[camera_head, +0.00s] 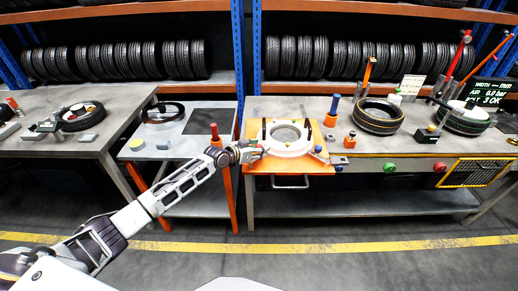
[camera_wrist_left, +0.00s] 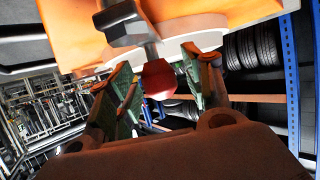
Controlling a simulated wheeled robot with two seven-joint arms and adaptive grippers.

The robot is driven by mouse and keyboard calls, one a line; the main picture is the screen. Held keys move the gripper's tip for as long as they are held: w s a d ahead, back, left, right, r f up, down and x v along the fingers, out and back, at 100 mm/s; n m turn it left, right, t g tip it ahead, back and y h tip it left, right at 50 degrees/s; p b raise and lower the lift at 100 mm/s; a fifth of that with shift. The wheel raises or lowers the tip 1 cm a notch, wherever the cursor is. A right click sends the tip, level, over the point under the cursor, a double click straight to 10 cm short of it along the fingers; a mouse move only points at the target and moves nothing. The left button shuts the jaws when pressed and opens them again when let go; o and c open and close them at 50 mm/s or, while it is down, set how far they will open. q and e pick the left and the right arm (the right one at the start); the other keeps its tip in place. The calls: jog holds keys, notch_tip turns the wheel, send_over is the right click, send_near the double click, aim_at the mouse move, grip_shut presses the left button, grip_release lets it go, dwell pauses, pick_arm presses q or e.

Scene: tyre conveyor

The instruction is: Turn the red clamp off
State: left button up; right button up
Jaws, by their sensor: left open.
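The red clamp's red knob (camera_wrist_left: 160,80) shows in the left wrist view, on a grey rod below a dark grey block (camera_wrist_left: 124,25) at the orange plate. My left gripper (camera_wrist_left: 158,66) is open, with one finger on each side of the red knob; I cannot tell whether either finger touches it. In the head view my left gripper (camera_head: 255,151) is at the left edge of the orange plate (camera_head: 305,163), beside a white ring (camera_head: 287,138). It hides most of the red clamp there. My right gripper is not in view.
A tyre (camera_head: 378,116), a green button (camera_head: 390,167) and a red button (camera_head: 440,167) are farther right. A red-topped post (camera_head: 214,132) stands close behind my left arm.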

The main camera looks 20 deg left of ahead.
pick_arm(q)
jog(key=shift+w+d, duration=0.1)
jog(key=shift+w, duration=0.05)
grip_shut()
dwell(0.4)
